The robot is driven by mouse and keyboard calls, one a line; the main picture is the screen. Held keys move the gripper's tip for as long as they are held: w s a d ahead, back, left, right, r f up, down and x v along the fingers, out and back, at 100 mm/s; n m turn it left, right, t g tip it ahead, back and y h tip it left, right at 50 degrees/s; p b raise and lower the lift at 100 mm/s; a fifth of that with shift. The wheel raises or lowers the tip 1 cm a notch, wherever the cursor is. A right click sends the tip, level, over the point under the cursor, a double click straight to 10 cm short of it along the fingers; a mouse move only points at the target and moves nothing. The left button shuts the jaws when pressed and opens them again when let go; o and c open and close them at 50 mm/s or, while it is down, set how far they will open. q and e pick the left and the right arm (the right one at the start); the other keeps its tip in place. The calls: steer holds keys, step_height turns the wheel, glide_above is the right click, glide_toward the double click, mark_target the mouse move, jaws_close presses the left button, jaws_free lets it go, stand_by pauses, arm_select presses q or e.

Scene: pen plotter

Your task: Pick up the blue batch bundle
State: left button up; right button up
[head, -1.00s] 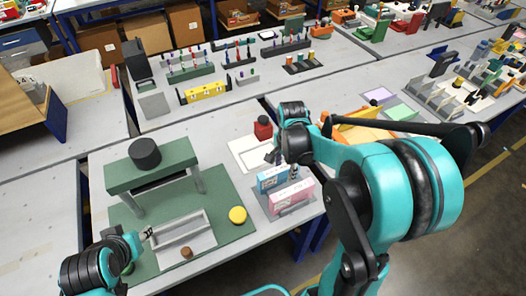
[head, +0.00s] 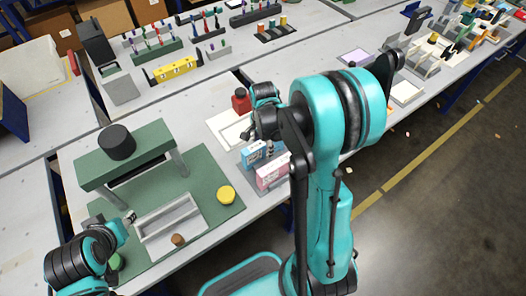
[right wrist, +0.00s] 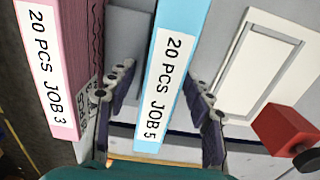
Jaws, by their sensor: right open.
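The blue batch bundle (head: 252,153) stands upright next to the pink bundle (head: 271,174) in a grey holder on the bench. In the right wrist view, the blue bundle (right wrist: 172,62) carries a white label reading "20 PCS JOB 5". My right gripper (right wrist: 160,80) is open, with one finger on each side of the blue bundle. Contact with it cannot be told. In the head view my right gripper (head: 270,147) is partly hidden by my own arm. My left gripper (head: 130,217) is beside the grey tray, its jaws too small to read.
The pink bundle (right wrist: 62,65) stands close to the left finger in the right wrist view. A red-and-black object (head: 240,101) and a white frame (head: 226,128) lie behind the bundles.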

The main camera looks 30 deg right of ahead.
steer(key=shift+r, duration=0.1)
jaws_close()
